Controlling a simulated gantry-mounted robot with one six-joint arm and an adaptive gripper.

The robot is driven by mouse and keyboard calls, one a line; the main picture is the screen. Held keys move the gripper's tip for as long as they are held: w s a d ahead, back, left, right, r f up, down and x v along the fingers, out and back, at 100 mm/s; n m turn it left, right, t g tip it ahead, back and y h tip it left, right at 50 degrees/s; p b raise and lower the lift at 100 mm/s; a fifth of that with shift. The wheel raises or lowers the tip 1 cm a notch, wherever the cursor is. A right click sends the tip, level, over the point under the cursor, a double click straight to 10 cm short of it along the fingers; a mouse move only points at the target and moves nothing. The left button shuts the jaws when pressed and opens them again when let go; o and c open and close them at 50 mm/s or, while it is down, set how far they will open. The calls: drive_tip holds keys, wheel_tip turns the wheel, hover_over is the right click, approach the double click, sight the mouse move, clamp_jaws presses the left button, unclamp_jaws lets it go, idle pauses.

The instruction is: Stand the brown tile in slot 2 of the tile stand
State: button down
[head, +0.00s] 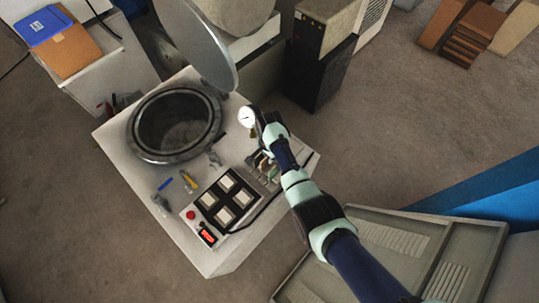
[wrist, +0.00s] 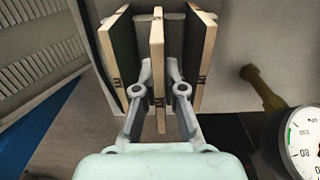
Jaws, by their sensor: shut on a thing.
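In the wrist view my gripper (wrist: 158,70) has its two fingers on either side of the middle tile (wrist: 157,25), which has a pale tan edge and dark face. The gripper is shut on this tile, which stands on edge. Another tile (wrist: 108,55) stands to its left and a third (wrist: 208,50) to its right, both apart from the fingers. A pale bar of the tile stand (wrist: 174,16) shows behind them. Their face colours are too dark to tell which is brown, and slot numbers are hidden. In the head view my gripper (head: 266,152) is low over the bench's right corner.
A round gauge (head: 247,117) stands close by my gripper. The bench (head: 228,262) also carries an open round vessel (head: 176,124) and a control box with several pale squares (head: 226,199). A grey tray (head: 437,226) with ridged panels lies at lower right.

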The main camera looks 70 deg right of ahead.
drive_tip(key=shift+f+b, duration=0.45)
drive_tip(key=shift+f, duration=0.3)
idle(0.4)
drive_tip(key=c, duration=1.2)
unclamp_jaws()
wheel_tip(320, 180, up, 9)
drive_tip(key=p, duration=0.9)
drive_tip(key=shift+r, duration=0.1)
